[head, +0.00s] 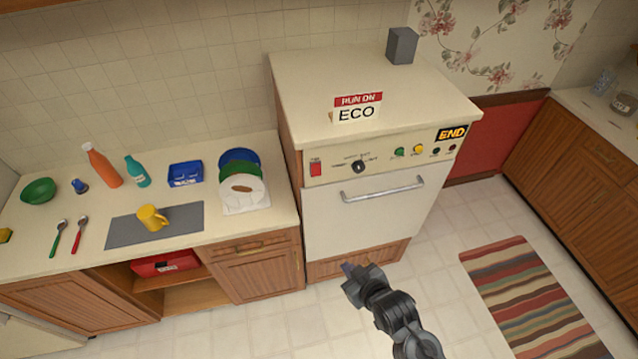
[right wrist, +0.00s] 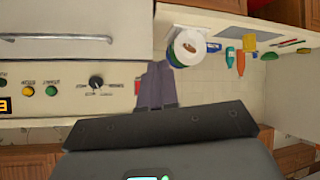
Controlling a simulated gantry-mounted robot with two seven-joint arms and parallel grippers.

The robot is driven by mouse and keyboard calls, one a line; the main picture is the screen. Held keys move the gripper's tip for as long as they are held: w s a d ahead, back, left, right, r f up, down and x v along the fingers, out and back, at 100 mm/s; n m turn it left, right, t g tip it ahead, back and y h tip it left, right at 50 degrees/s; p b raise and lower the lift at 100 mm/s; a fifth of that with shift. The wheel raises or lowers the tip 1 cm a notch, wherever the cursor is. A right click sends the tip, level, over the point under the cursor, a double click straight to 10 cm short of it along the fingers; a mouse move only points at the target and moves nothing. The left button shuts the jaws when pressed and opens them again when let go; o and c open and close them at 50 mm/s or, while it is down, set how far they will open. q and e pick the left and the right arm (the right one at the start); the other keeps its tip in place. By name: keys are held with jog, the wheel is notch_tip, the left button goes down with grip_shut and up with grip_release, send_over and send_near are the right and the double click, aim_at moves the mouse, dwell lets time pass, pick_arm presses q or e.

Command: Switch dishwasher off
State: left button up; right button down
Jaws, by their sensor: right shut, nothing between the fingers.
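The dishwasher (head: 360,215) is a white front-loading unit with a silver handle and a control panel along its top edge. On the panel's left end is a red switch (head: 315,169); whether it is on or off I cannot tell. Beside it is a black dial (head: 358,166). My right gripper (head: 350,270) is shut and empty, in front of the dishwasher and apart from it. In the right wrist view its fingers (right wrist: 157,78) appear beside the red switch (right wrist: 138,88), partly overlapping the panel end. My left gripper is not in view.
Green and yellow buttons (head: 408,151) and an END label (head: 451,134) sit on the panel's right. An ECO sign (head: 357,108) and a grey box (head: 401,46) stand on top. The counter at left holds plates (head: 240,175) and a mug (head: 153,217). A striped rug (head: 535,300) lies on the floor.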

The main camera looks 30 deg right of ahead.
jog(key=w+d+r+m+t+h+b, duration=0.1)
jog(key=w+d+m+t+h+b, duration=0.1)
jog(key=w, duration=0.6)
jog(key=w+d+r+m+t+h+b, duration=0.2)
jog(key=w+d+b, duration=0.1)
jog(key=w, duration=0.5)
jog(key=shift+d+r+m+t+b, duration=0.15)
jog(key=shift+r+m+t+b, duration=0.15)
jog(key=shift+b, duration=0.55)
jog(key=shift+w+f, duration=0.1)
jog(key=p, duration=0.2)
send_near(317, 174)
jog(key=x, duration=0.5)
jog(key=shift+w, duration=0.1)
jog(key=shift+x, duration=0.8)
jog(key=shift+w, duration=0.1)
